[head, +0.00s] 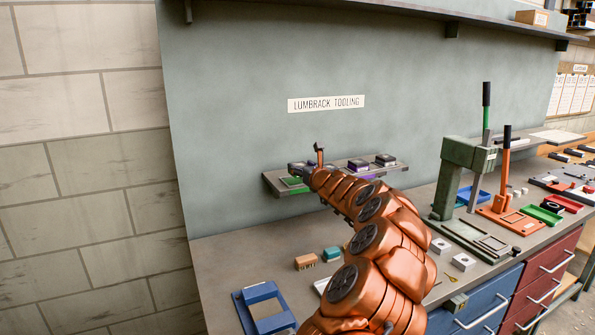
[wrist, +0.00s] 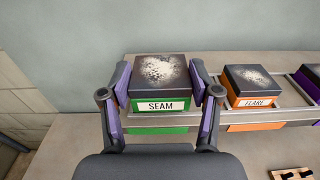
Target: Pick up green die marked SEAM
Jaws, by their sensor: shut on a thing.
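The green die marked SEAM (wrist: 160,85) has a dark top with a pale speckled patch, a white label and a green base. It sits at the rack (wrist: 285,113) on the wall, at the left end of the row. My gripper (wrist: 162,98) has its two purple-padded fingers on either side of the die, shut on it. I cannot tell whether the die is clear of the rack. In the head view my gripper (head: 307,172) is at the left part of the rack, and my arm hides much of it.
An orange die marked FLARE (wrist: 252,86) stands just right of the SEAM die, and a purple die (wrist: 312,80) stands beyond it. Below is a bench with a blue fixture (head: 262,300), orange and teal blocks, and a green press (head: 455,175). The wall is close behind the rack.

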